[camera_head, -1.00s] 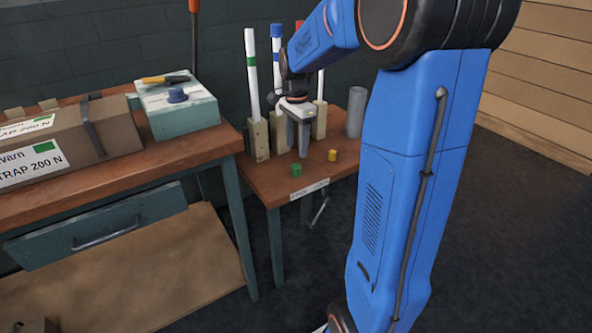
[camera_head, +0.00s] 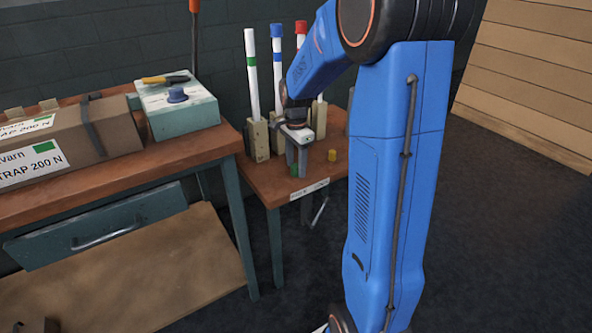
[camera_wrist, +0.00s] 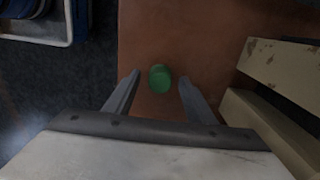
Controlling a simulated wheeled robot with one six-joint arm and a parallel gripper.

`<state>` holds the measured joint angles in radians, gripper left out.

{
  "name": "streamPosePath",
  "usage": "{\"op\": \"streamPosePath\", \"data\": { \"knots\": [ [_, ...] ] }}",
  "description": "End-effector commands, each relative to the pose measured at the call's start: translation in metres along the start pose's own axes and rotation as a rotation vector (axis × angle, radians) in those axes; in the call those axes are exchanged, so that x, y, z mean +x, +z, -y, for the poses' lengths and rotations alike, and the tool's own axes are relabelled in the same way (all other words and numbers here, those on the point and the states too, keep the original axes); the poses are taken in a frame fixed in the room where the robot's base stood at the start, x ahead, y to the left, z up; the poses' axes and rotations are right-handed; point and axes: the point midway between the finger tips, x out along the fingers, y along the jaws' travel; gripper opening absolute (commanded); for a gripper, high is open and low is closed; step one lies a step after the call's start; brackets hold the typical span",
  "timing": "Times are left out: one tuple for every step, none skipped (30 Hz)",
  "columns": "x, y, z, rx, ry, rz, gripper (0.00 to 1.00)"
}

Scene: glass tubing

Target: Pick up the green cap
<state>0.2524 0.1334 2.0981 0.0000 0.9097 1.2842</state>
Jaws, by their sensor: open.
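The green cap (camera_wrist: 160,78) stands on the brown tabletop near its edge in the wrist view. My gripper (camera_wrist: 158,88) is open, with one finger to the left of the cap and one to the right, and a gap on both sides. In the head view my gripper (camera_head: 297,168) points down over the small table. The green cap (camera_head: 294,171) there is partly hidden by the fingers. I cannot tell exactly how high the fingertips are above the tabletop.
A yellow cap (camera_head: 332,155) stands to the right on the small table (camera_head: 262,178). Behind the gripper, wooden blocks (camera_head: 257,140) hold upright white tubes with green, blue and red bands. Pale blocks (camera_wrist: 275,70) lie close right in the wrist view.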

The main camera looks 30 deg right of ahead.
Motion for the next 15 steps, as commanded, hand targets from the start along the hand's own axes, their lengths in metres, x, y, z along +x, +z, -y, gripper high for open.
{"op": "streamPosePath", "data": {
  "knots": [
    [-0.0002,0.0000,0.0000,0.000,0.000,0.000,0.50],
    [-0.0002,0.0000,0.0000,0.000,0.000,0.000,0.50],
    [-0.0002,0.0000,0.0000,0.000,0.000,0.000,0.48],
    [-0.0002,0.0000,0.0000,0.000,0.000,0.000,0.40],
    [-0.0003,0.0000,0.0000,0.000,0.000,0.000,0.33],
    [-0.0003,0.0000,0.0000,0.000,0.000,0.000,0.24],
    [-0.0003,0.0000,0.0000,0.000,0.000,0.000,0.17],
    [-0.0003,0.0000,0.0000,0.000,0.000,0.000,0.09],
    [-0.0003,0.0000,0.0000,0.000,0.000,0.000,0.07],
    [-0.0004,0.0000,0.0000,0.000,0.000,0.000,0.07],
    [-0.0004,0.0000,0.0000,0.000,0.000,0.000,0.07],
    [-0.0004,0.0000,0.0000,0.000,0.000,0.000,0.07],
    [-0.0004,0.0000,0.0000,0.000,0.000,0.000,0.07],
    [-0.0004,0.0000,0.0000,0.000,0.000,0.000,0.07],
    [-0.0005,0.0000,0.0000,0.000,0.000,0.000,0.07]
  ]
}}
